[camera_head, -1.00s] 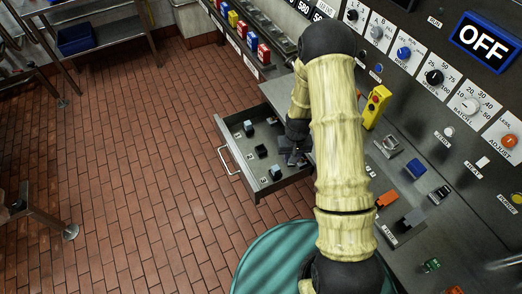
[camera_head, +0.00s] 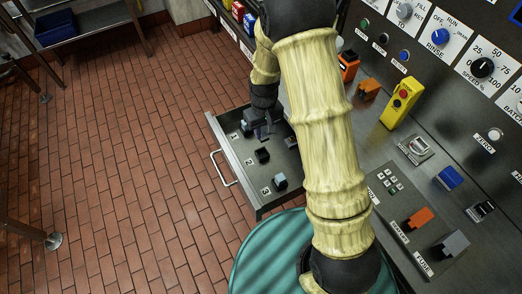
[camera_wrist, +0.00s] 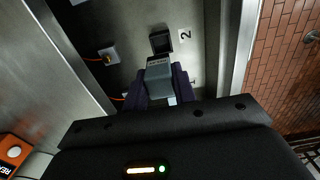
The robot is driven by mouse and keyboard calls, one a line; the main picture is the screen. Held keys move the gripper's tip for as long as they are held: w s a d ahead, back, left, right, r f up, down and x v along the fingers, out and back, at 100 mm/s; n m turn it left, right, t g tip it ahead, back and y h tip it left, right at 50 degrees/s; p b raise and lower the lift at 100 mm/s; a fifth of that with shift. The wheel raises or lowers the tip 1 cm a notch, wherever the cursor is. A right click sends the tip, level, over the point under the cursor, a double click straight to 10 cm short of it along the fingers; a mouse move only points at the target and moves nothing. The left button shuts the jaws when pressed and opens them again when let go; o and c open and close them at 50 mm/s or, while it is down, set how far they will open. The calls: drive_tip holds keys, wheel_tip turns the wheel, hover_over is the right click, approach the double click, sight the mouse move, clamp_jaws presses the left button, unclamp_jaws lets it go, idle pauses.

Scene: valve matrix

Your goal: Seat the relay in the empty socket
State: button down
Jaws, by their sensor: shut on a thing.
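My gripper (camera_wrist: 160,88) is shut on a grey relay (camera_wrist: 158,72), held between its two dark fingers in the wrist view. Just beyond the relay is a black empty-looking socket (camera_wrist: 160,40), beside the label 2. The same socket (camera_head: 262,155) shows in the middle of the open drawer (camera_head: 228,150) in the head view. My gripper (camera_head: 264,128) is over the drawer near label 1. A grey block (camera_head: 280,181) stands at label 3. The underside of the held relay is hidden, and I cannot tell its height above the drawer floor.
A small grey fitting (camera_wrist: 108,55) with an orange wire lies on the drawer floor. The drawer's metal walls stand close on both sides. The control console (camera_head: 400,160) with buttons and a yellow box (camera_head: 401,103) is at the right.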

sight(262, 139)
drive_tip(key=shift+w+a, duration=0.2)
drive_tip(key=shift+r, duration=0.1)
drive_tip(key=shift+f+p, duration=0.4)
drive_tip(key=shift+f, duration=2.55)
wheel_tip(262, 139, down, 4)
drive_tip(key=shift+r+p, duration=0.15)
drive_tip(key=shift+p, duration=0.2)
drive_tip(key=shift+f, duration=0.25)
